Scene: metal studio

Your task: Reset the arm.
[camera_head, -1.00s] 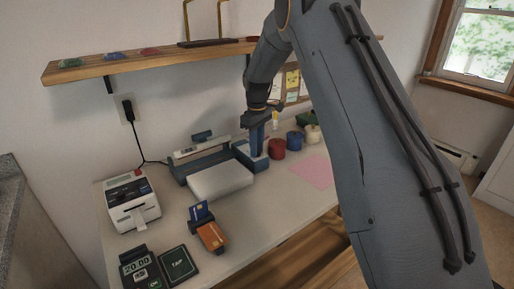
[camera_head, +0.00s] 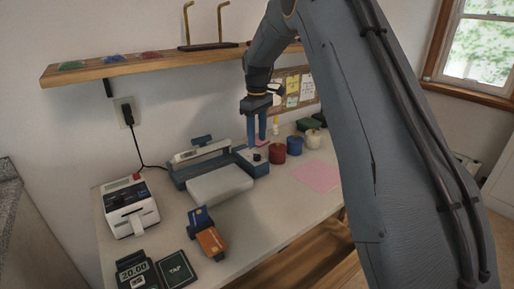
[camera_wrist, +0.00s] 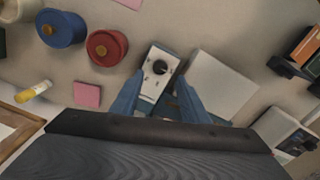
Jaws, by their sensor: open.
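My gripper (camera_head: 256,128) is open and empty in the head view, its blue fingers pointing down above the back of the table. My arm comes down from the upper right. Below and beside the fingers is the control end with a black knob (camera_head: 257,157) of a blue-grey machine (camera_head: 182,181) with a white platen. In the wrist view, my gripper (camera_wrist: 166,90) has its two blue fingers apart, with the black knob (camera_wrist: 160,67) on its white panel showing between and beyond them.
Red (camera_head: 277,153) and blue (camera_head: 294,144) pots stand right of the machine, beside a pink sheet (camera_head: 316,176). A label printer (camera_head: 131,206), card holder (camera_head: 207,233) and payment terminal (camera_head: 136,271) stand left and front. A wooden shelf (camera_head: 150,61) hangs above.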

